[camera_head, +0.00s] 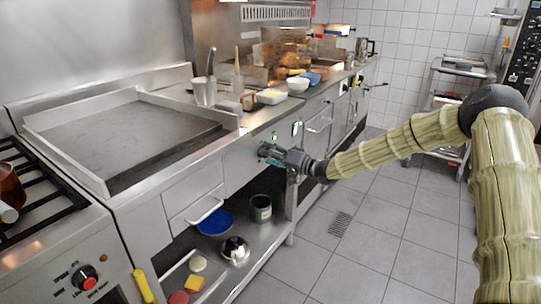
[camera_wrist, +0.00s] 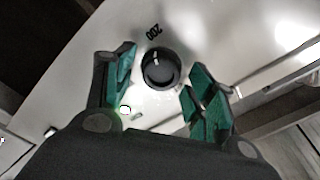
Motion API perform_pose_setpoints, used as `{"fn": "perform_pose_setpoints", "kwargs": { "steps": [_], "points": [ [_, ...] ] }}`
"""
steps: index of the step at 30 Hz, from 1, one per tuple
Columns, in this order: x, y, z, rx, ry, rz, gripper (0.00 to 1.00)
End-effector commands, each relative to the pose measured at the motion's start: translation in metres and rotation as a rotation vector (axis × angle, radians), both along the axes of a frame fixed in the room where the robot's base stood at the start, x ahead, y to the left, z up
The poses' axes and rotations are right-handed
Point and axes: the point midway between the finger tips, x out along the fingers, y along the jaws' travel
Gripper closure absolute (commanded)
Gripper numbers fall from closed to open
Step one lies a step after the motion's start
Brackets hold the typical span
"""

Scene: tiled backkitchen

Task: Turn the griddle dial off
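The griddle (camera_head: 130,140) is a flat dark plate with raised metal sides in the left half of the head view. Its dial is a round black knob (camera_wrist: 161,68) on the steel front panel in the wrist view, with a white pointer mark and a "200" printed beside it. My gripper (camera_wrist: 160,85) is open, with its green-padded fingers on either side of the dial and a visible gap to each side. In the head view my gripper (camera_head: 271,154) is at the counter's front panel, right of the griddle, and hides the dial there.
A stove with a red-marked knob (camera_head: 86,278) stands at the lower left. The shelf below holds a blue plate (camera_head: 214,222), a can (camera_head: 260,208) and a pot (camera_head: 235,250). A drawer handle (camera_head: 205,211) sticks out left of my gripper.

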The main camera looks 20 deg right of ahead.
Motion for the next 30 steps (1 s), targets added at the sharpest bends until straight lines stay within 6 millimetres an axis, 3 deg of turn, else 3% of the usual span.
{"fn": "perform_pose_setpoints", "kwargs": {
  "steps": [1,6,17,30],
  "points": [
    [-0.0001,0.0000,0.0001,0.000,0.000,0.000,0.58],
    [0.0000,-0.0001,0.0001,0.000,0.000,0.000,0.88],
    [0.0001,0.0002,0.0010,-0.034,-0.027,0.000,0.87],
    [-0.0004,0.0013,0.0005,-0.289,-0.223,0.002,0.87]
  ]
}}
